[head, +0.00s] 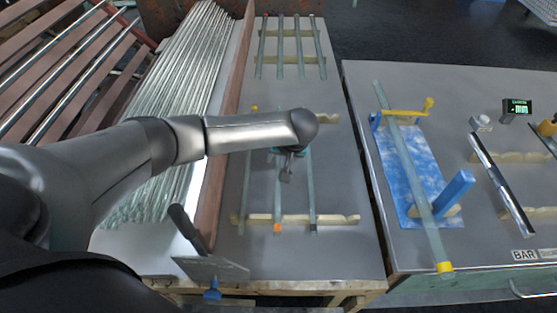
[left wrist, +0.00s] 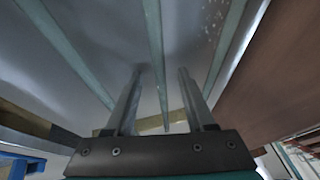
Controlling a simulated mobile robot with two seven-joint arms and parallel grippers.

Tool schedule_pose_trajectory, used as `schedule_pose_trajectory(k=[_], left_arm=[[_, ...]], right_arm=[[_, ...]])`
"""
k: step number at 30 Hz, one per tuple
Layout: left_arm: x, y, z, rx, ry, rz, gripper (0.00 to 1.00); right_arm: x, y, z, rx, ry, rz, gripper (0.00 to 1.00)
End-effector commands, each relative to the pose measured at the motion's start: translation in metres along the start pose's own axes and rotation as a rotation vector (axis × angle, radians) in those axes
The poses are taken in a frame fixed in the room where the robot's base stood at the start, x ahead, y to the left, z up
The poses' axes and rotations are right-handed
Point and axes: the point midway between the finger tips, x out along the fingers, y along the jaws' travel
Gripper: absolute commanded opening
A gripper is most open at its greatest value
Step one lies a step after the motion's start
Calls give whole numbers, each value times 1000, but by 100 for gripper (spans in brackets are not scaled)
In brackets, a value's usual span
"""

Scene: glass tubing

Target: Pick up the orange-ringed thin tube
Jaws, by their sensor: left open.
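The orange-ringed thin tube (head: 278,200) lies lengthwise on wooden rests, between two other tubes. Its orange ring (head: 277,229) is at the near end. My left gripper (head: 287,172) points down over the middle part of this tube, and my forearm hides the tube's far part. In the left wrist view, the two fingers (left wrist: 160,70) are apart and empty. A middle tube (left wrist: 154,35) runs between their tips, with one tube on each side. No orange ring shows there, and its height below the fingertips is hard to judge. My right gripper is not in view.
A wooden rest (head: 340,219) supports the near ends. Several tubes (head: 283,45) lie at the back, and a brown wooden board (head: 230,90) borders a long tube pile (head: 190,80) on the left. A second bench (head: 360,90) on the right holds a blue jig (head: 400,165) with a yellow-ringed tube.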

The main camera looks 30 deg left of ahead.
Motion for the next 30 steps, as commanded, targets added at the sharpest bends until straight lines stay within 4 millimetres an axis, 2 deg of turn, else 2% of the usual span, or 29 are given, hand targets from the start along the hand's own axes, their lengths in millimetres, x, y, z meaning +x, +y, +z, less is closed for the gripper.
schedule_pose_trajectory(k=[5,20,30], left_arm=[[-1,0,0,1,0,1,55],[-1,0,0,1,0,0,0],[-1,0,0,1,0,0,0]], right_arm=[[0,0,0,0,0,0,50],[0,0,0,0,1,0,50],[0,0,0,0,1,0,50]])
